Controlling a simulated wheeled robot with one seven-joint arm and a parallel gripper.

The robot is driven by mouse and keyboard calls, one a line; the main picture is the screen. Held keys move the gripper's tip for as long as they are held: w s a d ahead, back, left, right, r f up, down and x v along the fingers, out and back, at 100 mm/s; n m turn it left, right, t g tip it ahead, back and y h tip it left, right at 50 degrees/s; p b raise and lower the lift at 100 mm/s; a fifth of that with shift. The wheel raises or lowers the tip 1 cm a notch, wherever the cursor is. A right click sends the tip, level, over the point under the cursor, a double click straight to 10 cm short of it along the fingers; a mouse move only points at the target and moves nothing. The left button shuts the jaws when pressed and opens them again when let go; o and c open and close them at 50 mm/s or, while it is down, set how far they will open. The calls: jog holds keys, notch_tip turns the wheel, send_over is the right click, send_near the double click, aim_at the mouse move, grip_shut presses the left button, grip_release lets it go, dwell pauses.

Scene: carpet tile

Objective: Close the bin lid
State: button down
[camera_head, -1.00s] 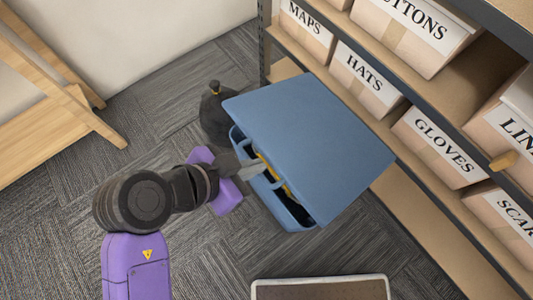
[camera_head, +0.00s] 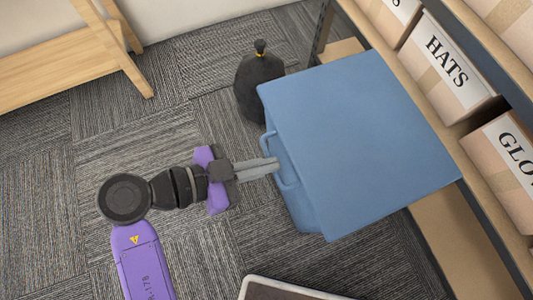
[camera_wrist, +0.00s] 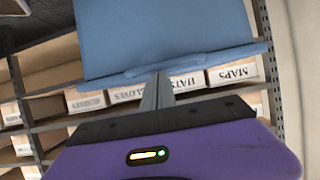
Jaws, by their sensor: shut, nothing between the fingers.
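The blue bin (camera_head: 298,205) stands on the carpet in front of the shelving. Its broad blue lid (camera_head: 365,140) covers the top, and no opening shows in the head view. I cannot tell whether the lid sits fully flush. My gripper (camera_head: 277,164) is shut and empty, with its fingertips at the bin's near side, beside the lid's front edge. Contact is unclear. In the wrist view, the fingers (camera_wrist: 157,92) point toward the bin (camera_wrist: 155,30) and its rim. The bin's inside and far side are hidden.
A black tied bag (camera_head: 258,85) stands against the bin's back left. Shelving with labelled boxes (camera_head: 448,70) is close on the right. A wooden stand (camera_head: 60,55) is at the upper left. A dark-topped, light-edged object (camera_head: 290,290) lies at the bottom.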

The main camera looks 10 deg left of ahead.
jog(key=shift+s+f, duration=0.1)
jog(key=shift+f, duration=0.6)
jog(key=r+p+v, duration=0.1)
jog(key=v, duration=0.7)
jog(key=shift+p, duration=0.35)
jog(key=shift+d, duration=0.1)
